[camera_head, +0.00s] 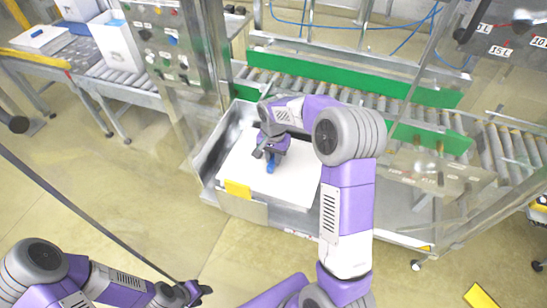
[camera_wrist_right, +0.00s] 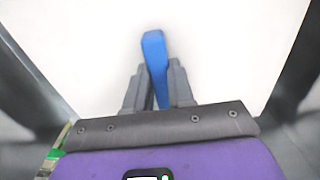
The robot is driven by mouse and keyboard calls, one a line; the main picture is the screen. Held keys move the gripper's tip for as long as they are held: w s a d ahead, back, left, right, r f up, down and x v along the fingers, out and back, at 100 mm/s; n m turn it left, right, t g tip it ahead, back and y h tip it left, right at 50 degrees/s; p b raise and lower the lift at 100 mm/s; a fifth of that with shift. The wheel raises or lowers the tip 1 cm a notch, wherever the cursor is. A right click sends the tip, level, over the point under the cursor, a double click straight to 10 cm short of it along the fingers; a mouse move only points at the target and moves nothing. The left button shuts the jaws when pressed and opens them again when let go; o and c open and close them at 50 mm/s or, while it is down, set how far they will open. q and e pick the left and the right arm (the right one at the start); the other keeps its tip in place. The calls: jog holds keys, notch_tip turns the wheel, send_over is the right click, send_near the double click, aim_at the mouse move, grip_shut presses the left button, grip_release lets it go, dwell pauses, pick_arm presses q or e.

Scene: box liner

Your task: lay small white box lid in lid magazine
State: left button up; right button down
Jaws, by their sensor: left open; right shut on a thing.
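The white lid (camera_head: 300,182) lies flat, or nearly so, within the metal walls of the lid magazine (camera_head: 212,160). I cannot tell whether it rests on the bottom or on other lids. It fills most of the right wrist view (camera_wrist_right: 75,50). A blue grip (camera_head: 270,168) stands up from it. My right gripper (camera_head: 270,157) reaches down over the magazine and is shut on this blue grip (camera_wrist_right: 153,50). My right arm hides the lid's far right part. My left gripper (camera_head: 196,292) is open and empty at the bottom, well away from the magazine.
A yellow label (camera_head: 237,189) is on the magazine's front. Behind it runs a roller conveyor (camera_head: 330,88) with green side rails. A control panel (camera_head: 165,45) stands at the back left. White boxes (camera_head: 115,40) stand on another conveyor at the far left.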

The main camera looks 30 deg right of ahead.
jog(key=shift+f, duration=0.15)
jog(key=c, duration=1)
grip_release()
jog(key=shift+r, duration=0.4)
notch_tip(320, 180, up, 12)
jog(key=shift+f+p, duration=0.2)
jog(key=shift+p, duration=0.6)
